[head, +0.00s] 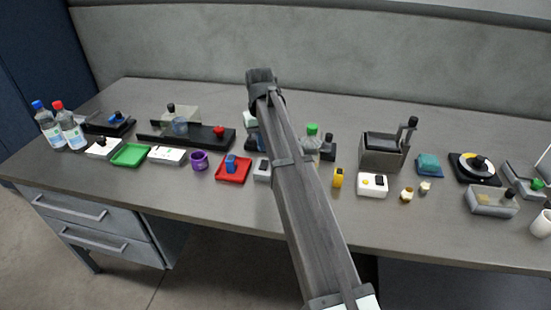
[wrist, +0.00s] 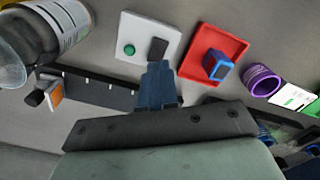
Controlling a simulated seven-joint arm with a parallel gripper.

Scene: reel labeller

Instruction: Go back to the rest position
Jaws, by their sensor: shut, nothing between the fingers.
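My gripper (wrist: 158,68) shows in the wrist view with its dark blue fingers together and nothing between them. The fingers point toward a white box (wrist: 138,58) with a green button and a dark piece on it; I cannot tell the height of the fingertips above it. In the head view my arm runs from the bottom edge up to the middle of the desk. The pale hand shows partly beside the arm, and the fingertips are mostly hidden there. A red tray (wrist: 230,42) with a blue item (wrist: 218,64) lies right of the fingers in the wrist view.
The desk (head: 190,95) is crowded along its middle. Left are bottles (head: 70,130), a green tray (head: 131,155) and a purple cup (head: 199,161). Right are a grey box with a handle (head: 384,152), a yellow item (head: 338,178) and a black reel device (head: 478,168). The back strip is clear.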

